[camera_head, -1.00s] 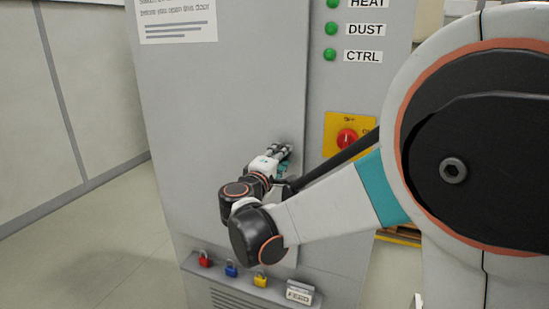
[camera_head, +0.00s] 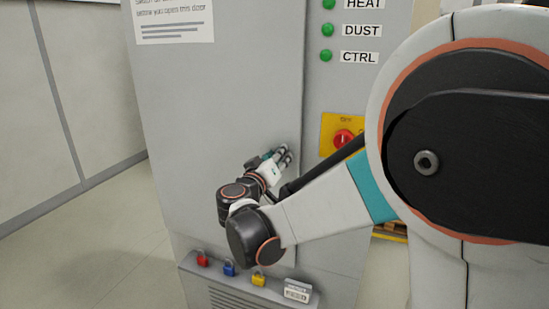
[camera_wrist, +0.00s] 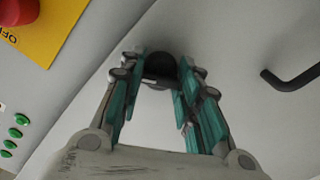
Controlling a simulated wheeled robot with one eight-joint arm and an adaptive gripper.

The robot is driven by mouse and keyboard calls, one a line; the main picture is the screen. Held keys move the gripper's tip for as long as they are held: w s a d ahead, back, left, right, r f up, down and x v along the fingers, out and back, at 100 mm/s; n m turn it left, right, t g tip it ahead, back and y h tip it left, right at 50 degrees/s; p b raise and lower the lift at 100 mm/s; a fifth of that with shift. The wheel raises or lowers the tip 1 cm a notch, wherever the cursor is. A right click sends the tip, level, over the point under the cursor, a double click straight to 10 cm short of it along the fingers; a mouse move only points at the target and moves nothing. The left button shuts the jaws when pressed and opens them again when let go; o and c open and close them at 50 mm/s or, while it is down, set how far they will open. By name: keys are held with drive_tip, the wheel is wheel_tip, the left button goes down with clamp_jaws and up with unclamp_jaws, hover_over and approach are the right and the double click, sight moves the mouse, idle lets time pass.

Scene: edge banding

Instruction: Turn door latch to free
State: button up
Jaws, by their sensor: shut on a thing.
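The door latch (camera_wrist: 161,66) is a dark round piece on the grey cabinet door (camera_wrist: 225,70) in the wrist view. My gripper (camera_wrist: 159,78) is shut on it, with a teal-padded finger on each side. The fingers cover part of the latch, so its turned angle cannot be told. In the head view my gripper (camera_head: 281,157) is against the door (camera_head: 220,110) near its right edge, and hides the latch.
A red rotary switch on a yellow plate (camera_head: 328,132) is right of the door, below several green lamps (camera_head: 327,29). A black bent handle (camera_wrist: 290,79) shows in the wrist view. Red, blue and yellow padlocks (camera_head: 229,269) hang on a low ledge.

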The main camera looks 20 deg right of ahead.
drive_tip(key=m, duration=0.6)
drive_tip(key=shift+m, duration=0.3)
idle(0.4)
drive_tip(key=o, duration=1.1)
